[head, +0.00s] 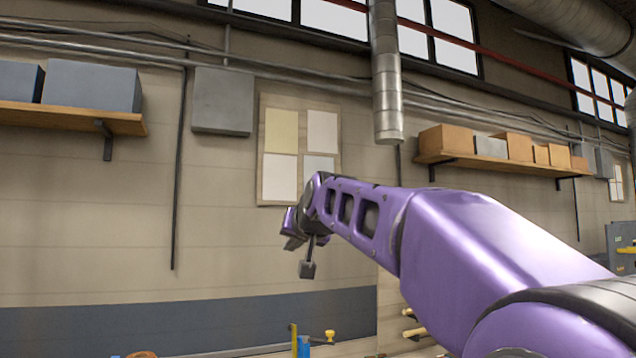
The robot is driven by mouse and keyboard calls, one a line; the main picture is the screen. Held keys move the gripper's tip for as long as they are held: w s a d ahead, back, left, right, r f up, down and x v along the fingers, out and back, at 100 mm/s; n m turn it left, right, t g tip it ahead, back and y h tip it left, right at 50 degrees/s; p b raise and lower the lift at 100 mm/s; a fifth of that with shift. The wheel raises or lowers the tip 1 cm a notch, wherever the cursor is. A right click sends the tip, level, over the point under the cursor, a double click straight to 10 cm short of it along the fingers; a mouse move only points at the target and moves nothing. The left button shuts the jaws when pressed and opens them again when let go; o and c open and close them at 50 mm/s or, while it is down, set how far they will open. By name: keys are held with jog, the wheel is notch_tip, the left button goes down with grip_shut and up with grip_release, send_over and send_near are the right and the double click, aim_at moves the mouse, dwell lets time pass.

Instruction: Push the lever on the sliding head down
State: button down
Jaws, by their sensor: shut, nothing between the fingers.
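My gripper (307,269) is at the far end of my purple arm, in front of the wall near the middle of the head view. It points down and is shut, with nothing held. It is small and partly behind the wrist, so its fingers are hard to make out. It is well above the bench items at the bottom edge and touches nothing that I can see. I cannot make out the sliding head or its lever. They are either below the picture or hidden by my arm.
Along the bottom edge are a yellow upright strip (294,340), a blue item (304,346), a yellow knob (330,336) and pale wooden pieces (413,332). A left shelf (70,117), a right shelf (500,167) and a hanging duct (386,80) are higher up.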

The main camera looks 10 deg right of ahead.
jog(key=s+d+r, duration=0.3)
jog(key=d+r, duration=0.2)
jog(key=r, duration=0.6)
jog(key=shift+s+d+h, duration=0.15)
jog(key=shift+d+h, duration=0.1)
jog(key=shift+h, duration=0.05)
